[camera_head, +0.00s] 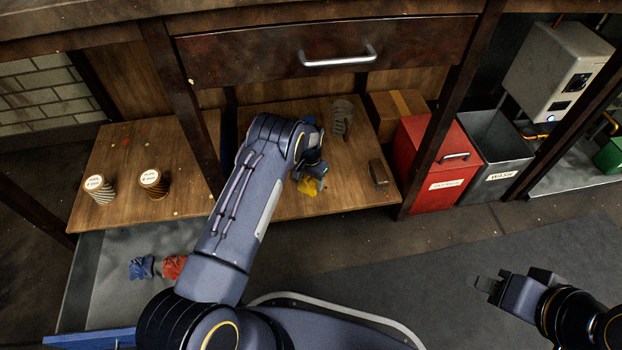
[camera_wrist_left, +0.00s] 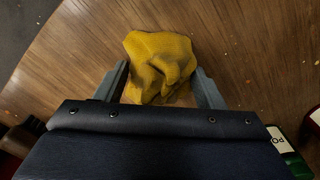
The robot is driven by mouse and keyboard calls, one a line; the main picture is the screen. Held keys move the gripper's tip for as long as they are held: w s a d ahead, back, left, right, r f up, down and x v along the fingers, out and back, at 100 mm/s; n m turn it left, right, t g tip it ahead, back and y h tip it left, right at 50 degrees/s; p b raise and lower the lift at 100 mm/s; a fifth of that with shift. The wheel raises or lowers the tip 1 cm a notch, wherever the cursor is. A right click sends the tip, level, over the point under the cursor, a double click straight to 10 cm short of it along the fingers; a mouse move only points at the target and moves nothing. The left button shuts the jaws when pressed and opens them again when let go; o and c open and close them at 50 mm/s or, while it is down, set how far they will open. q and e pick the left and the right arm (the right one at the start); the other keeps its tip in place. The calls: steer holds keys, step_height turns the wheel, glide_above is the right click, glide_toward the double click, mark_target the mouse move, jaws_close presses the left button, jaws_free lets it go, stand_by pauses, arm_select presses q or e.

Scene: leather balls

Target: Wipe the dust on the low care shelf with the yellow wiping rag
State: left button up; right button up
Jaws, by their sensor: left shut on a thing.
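The yellow wiping rag (camera_wrist_left: 160,62) is bunched between the two fingers of my left gripper (camera_wrist_left: 161,88), which is shut on it. In the head view the rag (camera_head: 309,186) shows just below my left gripper (camera_head: 312,172), over the right part of the low wooden shelf (camera_head: 185,150). In the wrist view the rag is close over the wood; I cannot tell whether it touches. Small yellow and red specks lie on the shelf, and orange specks (camera_wrist_left: 249,82) show right of the rag. My right gripper (camera_head: 486,286) is empty over the floor; its finger gap is unclear.
Two striped cups (camera_head: 99,189) (camera_head: 154,183) stand on the shelf's left part. A grey ribbed object (camera_head: 342,117) and a small brown block (camera_head: 378,173) are on its right. A red bin (camera_head: 431,165) and a grey bin (camera_head: 494,145) stand right. Blue and red cloths (camera_head: 141,267) (camera_head: 174,266) lie below.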

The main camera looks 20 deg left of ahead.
mark_target(291, 188)
arm_select(q)
steer(key=shift+s+a, duration=0.35)
steer(key=shift+a, duration=0.3)
steer(key=shift+s+a, duration=0.3)
steer(key=shift+a, duration=0.3)
steer(key=shift+s+a+f+p, duration=0.1)
steer(key=shift+s+a, duration=0.2)
steer(key=shift+a, duration=0.25)
steer(key=shift+s+a+p, duration=0.15)
steer(key=shift+s+a, duration=0.1)
steer(key=shift+a, duration=0.35)
steer(key=shift+s+a+f+p, duration=0.1)
steer(key=shift+s+a, duration=0.2)
steer(key=shift+a, duration=0.25)
steer(key=shift+s+a+r, duration=0.1)
steer(key=shift+s+a, duration=0.3)
steer(key=shift+a, duration=0.35)
steer(key=shift+s+a+r, duration=0.1)
steer(key=shift+s+a, duration=0.25)
steer(key=shift+a, duration=0.4)
steer(key=shift+w+r+p, duration=0.1)
steer(key=shift+r+p, duration=1.8)
steer(key=shift+r, duration=1.05)
